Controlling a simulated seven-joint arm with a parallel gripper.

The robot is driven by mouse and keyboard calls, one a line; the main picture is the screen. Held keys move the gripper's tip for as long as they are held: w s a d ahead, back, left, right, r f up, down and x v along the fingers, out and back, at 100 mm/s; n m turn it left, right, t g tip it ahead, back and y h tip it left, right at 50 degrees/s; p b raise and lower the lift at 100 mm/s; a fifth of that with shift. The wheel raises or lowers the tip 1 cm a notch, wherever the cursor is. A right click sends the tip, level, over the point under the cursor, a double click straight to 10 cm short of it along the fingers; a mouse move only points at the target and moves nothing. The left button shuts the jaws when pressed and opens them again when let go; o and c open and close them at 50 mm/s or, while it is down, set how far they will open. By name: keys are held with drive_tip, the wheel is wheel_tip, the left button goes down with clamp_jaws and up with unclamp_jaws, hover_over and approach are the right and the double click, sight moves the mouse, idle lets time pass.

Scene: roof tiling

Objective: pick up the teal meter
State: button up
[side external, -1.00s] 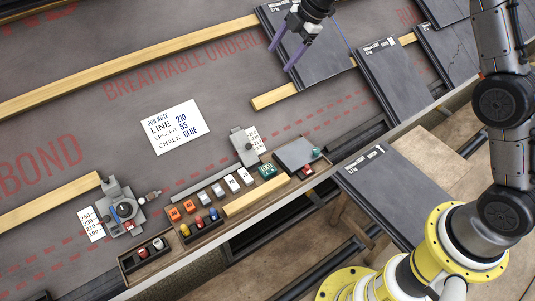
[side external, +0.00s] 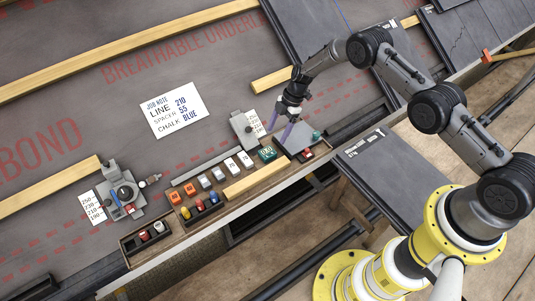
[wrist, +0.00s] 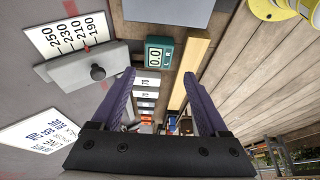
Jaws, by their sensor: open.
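The teal meter (side external: 267,153) is a small box with a pale display. It lies in the wooden tray (side external: 209,233), between the white blocks and a grey plate. In the wrist view the teal meter (wrist: 158,54) shows a "0.0" readout. My gripper (side external: 282,128) is open and empty, with purple fingers pointing down above the tray's right part, close to the meter. In the wrist view my gripper (wrist: 158,75) has its fingers spread, and the meter appears just beyond the fingertips, roughly between them. The fingers do not appear to touch it.
A wooden strip (side external: 259,180) lies along the tray's front beside the meter. White blocks (side external: 230,165) sit to its left and a grey plate (side external: 298,139) to its right. A grey gauge with a knob (side external: 242,130) stands behind. The job note (side external: 172,110) lies farther back.

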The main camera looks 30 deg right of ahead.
sight(268, 151)
drive_tip(key=shift+x, duration=4.7)
drive_tip(key=shift+w+a, duration=0.1)
drive_tip(key=shift+r, duration=0.1)
drive_tip(key=c, duration=1.2)
